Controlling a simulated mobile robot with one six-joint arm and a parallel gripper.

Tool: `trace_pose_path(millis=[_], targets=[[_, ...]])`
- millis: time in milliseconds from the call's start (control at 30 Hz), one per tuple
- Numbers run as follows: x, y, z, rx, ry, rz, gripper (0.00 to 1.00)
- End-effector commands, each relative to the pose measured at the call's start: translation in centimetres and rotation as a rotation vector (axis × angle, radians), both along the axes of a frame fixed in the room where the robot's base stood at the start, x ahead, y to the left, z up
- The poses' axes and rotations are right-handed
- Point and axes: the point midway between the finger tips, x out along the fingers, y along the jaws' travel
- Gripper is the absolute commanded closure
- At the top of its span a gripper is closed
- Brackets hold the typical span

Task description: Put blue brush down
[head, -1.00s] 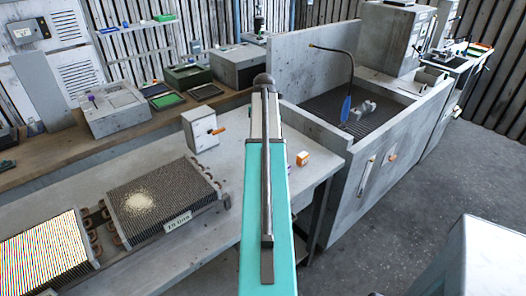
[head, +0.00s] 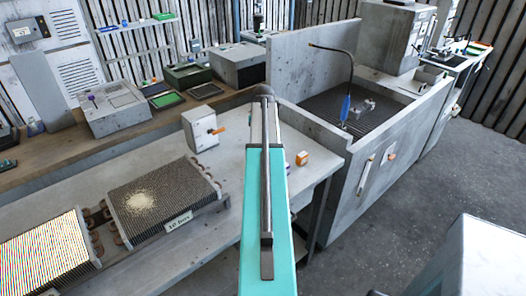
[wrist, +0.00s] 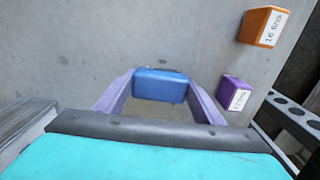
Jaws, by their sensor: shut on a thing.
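The blue brush (wrist: 160,87) shows as a blue block between the two purple fingers of my gripper (wrist: 160,82) in the wrist view. My gripper is shut on it. It is over a grey bench top (wrist: 140,35), and I cannot tell whether it touches the surface. In the head view my teal arm hides the brush and the gripper.
An orange block (wrist: 262,26) and a purple block (wrist: 235,94) with white labels sit right of the gripper; the orange one (head: 302,158) also shows in the head view. A grey box with an orange handle (head: 203,128) and finned coils (head: 160,198) stand left. Bench beyond the brush is clear.

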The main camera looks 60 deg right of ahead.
Motion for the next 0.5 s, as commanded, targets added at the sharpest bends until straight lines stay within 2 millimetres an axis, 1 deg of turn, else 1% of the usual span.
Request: trace_pose_path(millis=[333, 367, 400, 467, 500], targets=[[0.04, 0.03, -0.28, 0.000, 0.000, 0.001, 0.62], [0.04, 0.03, -0.30, 0.000, 0.000, 0.001, 0.36], [0.05, 0.04, -0.26, 0.000, 0.000, 0.001, 0.29], [0.05, 0.04, -0.26, 0.000, 0.000, 0.001, 0.19], [0.06, 0.03, -0.26, 0.000, 0.000, 0.001, 0.19]])
